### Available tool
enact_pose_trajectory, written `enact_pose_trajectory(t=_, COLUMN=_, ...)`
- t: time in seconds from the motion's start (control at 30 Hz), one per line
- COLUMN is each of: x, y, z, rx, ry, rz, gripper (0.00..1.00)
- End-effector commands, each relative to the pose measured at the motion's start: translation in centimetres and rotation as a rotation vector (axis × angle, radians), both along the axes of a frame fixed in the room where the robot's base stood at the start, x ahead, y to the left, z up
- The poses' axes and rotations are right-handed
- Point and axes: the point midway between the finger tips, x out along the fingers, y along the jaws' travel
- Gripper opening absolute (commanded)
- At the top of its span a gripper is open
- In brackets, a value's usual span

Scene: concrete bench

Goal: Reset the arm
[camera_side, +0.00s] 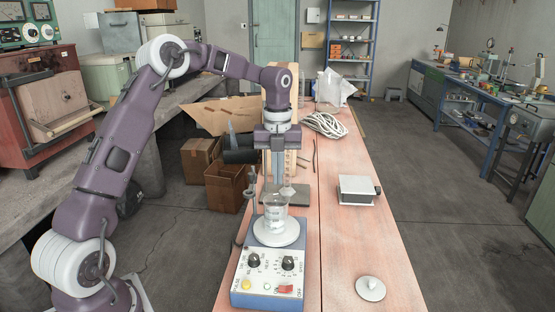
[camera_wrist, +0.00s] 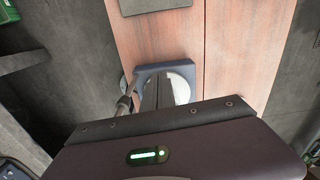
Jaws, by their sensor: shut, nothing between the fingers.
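My gripper (camera_side: 277,182) points straight down with its fingers shut and nothing between them. In the side view its fingertips are just above or at the mouth of a clear glass beaker (camera_side: 276,212); I cannot tell whether they reach inside it. The beaker stands upright on the round white plate of a blue and grey stirrer (camera_side: 269,268). In the wrist view my shut fingers (camera_wrist: 160,88) hide most of the beaker, and the white plate (camera_wrist: 184,76) shows behind them.
A thin rod with a clamp (camera_side: 251,192) stands left of the beaker. A grey metal block (camera_side: 357,190) and a white round lid-like piece (camera_side: 370,289) lie to the right on the wooden bench top.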

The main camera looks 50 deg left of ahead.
Motion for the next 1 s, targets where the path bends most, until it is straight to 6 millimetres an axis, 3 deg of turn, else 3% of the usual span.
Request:
enact_pose_trajectory(t=0.1, x=0.1, y=0.1, z=3.1, rx=0.002, ry=-0.003, rz=0.0, gripper=0.0)
enact_pose_trajectory(t=0.2, x=0.0, y=0.1, z=5.0, rx=0.002, ry=-0.001, rz=0.001, gripper=0.0)
enact_pose_trajectory(t=0.47, x=-0.2, y=-0.1, z=6.7, rx=0.002, ry=0.001, rz=0.008, gripper=0.0)
enact_pose_trajectory(t=0.57, x=-1.7, y=-2.1, z=8.6, rx=0.035, ry=-0.028, rz=0.128, gripper=0.0)
enact_pose_trajectory(t=0.67, x=-5.9, y=-6.0, z=12.1, rx=0.077, ry=-0.113, rz=0.446, gripper=0.0)
enact_pose_trajectory(t=0.8, x=-14.7, y=-10.5, z=14.8, rx=0.008, ry=-0.275, rz=1.042, gripper=0.0)
enact_pose_trajectory(t=0.9, x=-21.0, y=-12.4, z=14.6, rx=-0.146, ry=-0.351, rz=1.47, gripper=0.0)
enact_pose_trajectory(t=1.0, x=-25.9, y=-13.6, z=13.1, rx=-0.331, ry=-0.352, rz=1.827, gripper=0.0)
